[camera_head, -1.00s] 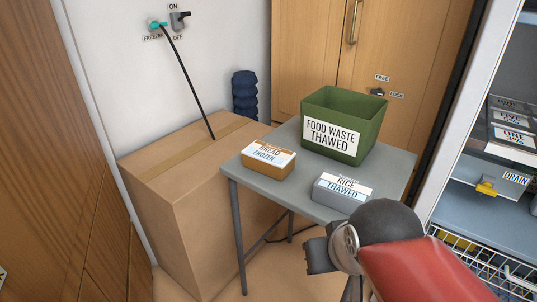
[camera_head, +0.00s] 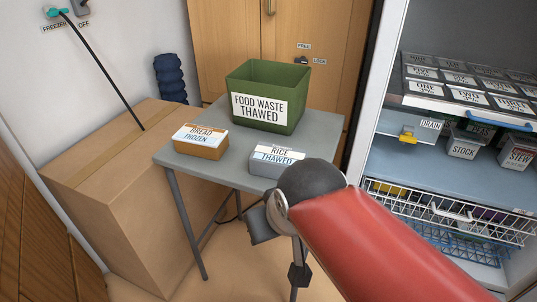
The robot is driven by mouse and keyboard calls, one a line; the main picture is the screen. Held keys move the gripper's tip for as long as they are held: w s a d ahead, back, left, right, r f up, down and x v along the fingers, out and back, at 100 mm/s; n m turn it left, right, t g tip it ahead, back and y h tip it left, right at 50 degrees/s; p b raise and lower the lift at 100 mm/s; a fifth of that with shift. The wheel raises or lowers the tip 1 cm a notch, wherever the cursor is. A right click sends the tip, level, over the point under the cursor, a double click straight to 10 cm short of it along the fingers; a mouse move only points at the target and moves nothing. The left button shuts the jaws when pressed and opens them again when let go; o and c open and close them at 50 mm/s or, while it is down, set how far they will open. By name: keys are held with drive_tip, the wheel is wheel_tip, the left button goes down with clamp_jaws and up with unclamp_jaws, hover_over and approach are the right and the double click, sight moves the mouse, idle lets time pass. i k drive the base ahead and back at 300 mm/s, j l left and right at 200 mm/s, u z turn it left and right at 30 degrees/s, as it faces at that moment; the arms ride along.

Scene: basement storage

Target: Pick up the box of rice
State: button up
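The box of rice (camera_head: 272,162) is a small grey box with a pale label reading "RICE THAWED". It lies on the grey table (camera_head: 222,154) near its front right edge. My red arm reaches in from the lower right, and its dark joint overlaps the rice box's lower right part in the picture. Part of my arm's end hangs below the table edge at the bottom middle. The fingertips of my gripper cannot be made out, so I cannot tell whether it is open or shut. Nothing is seen touching the rice box.
A green food waste bin (camera_head: 268,95) stands behind. A large cardboard box (camera_head: 120,190) is at left. An open freezer with shelves (camera_head: 440,180), labelled boxes and a wire basket (camera_head: 450,215) is at right.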

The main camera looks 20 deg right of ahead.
sight(270, 160)
drive_tip(key=l+u, duration=0.1)
drive_tip(key=l, duration=0.35)
drive_tip(key=k+l+u, duration=0.1)
drive_tip(key=l, duration=0.3)
drive_tip(key=k+l+u, duration=0.1)
drive_tip(key=l, duration=0.3)
drive_tip(key=k+l, duration=0.15)
drive_tip(key=l, duration=0.25)
drive_tip(key=l+u, duration=0.05)
